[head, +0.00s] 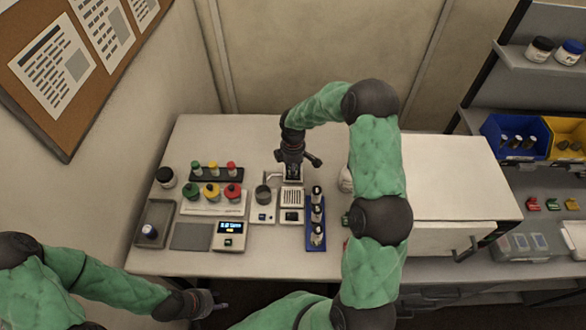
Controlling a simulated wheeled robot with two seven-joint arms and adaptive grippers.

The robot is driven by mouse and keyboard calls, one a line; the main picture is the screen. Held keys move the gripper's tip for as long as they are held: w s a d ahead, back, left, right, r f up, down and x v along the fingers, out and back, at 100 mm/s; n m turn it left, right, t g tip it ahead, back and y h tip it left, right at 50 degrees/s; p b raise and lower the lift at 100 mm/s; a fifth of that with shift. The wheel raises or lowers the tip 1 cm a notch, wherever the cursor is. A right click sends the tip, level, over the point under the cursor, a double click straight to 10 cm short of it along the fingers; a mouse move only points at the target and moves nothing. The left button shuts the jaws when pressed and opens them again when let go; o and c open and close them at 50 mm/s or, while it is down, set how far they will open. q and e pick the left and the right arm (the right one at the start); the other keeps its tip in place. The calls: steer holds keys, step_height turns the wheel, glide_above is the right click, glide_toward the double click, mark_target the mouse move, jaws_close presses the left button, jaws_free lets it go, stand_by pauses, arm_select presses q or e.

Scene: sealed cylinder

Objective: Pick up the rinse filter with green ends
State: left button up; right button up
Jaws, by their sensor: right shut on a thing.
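I cannot make out for certain a rinse filter with green ends. A small green piece (346,219) shows beside the blue rack, mostly hidden behind my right arm. My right gripper (292,168) points down over a small bench device (292,197) with a pale slotted top. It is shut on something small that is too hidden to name. My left gripper (208,303) is low at the table's front edge, away from the objects; its fingers are too small to read.
A blue rack (309,241) holds black-capped vials. Bottles with green, yellow and red lids (213,191) stand behind a scale (229,242). A grey tray (154,214) holds a vial. A white cabinet (461,185) stands right of my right arm. Blue and yellow bins (565,130) sit on the shelves.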

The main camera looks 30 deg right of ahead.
steer(key=shift+r, duration=0.7)
steer(key=s+a+r, duration=0.7)
steer(key=s+r, duration=0.4)
steer(key=s, duration=0.1)
steer(key=shift+a+r, duration=0.15)
steer(key=shift+r, duration=0.25)
